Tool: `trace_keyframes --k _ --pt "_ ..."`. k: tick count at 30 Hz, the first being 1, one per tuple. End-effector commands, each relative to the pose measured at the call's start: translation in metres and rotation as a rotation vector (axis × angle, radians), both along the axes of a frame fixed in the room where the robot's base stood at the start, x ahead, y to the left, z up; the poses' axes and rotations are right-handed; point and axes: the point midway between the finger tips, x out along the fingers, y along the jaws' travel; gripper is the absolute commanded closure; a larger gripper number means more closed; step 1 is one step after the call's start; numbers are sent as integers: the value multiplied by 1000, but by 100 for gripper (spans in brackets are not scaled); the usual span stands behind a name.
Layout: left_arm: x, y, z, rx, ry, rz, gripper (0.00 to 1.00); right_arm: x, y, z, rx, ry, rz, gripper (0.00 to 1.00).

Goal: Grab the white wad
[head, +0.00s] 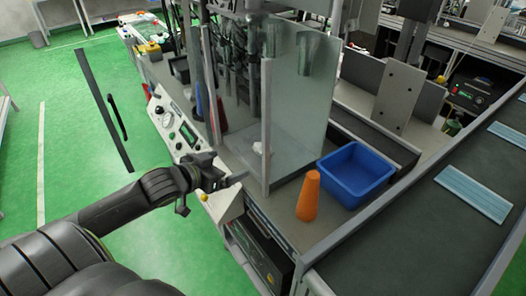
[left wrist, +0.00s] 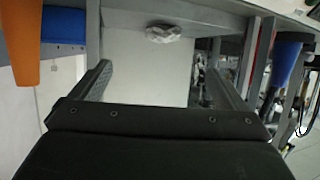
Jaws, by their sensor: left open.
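The white wad (head: 258,148) is a small crumpled lump on the light surface inside the machine, beside a metal post and the clear panel. It also shows in the left wrist view (left wrist: 163,33), at the top middle, beyond and roughly between the fingers. My left gripper (head: 216,188) is open and empty in front of the machine's edge, short of the wad and apart from it. Both its fingers stand wide apart in the left wrist view (left wrist: 158,72). My right gripper is not in view.
An orange cone-shaped thing (head: 308,197) and a blue bin (head: 355,172) stand right of the clear panel (head: 302,95). A control panel (head: 178,125) lies left of the gripper. The conveyor at the right carries blue masks (head: 474,194). Metal posts flank the wad.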

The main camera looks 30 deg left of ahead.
Motion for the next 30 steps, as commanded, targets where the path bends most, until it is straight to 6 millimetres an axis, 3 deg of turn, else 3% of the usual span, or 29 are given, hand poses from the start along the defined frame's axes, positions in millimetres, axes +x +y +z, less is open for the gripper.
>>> trace_keyframes --k 16,30 --pt "89 -9 -37 -6 1 1 5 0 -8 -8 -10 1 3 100" --pt "125 -8 -48 -4 1 2 5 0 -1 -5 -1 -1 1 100"
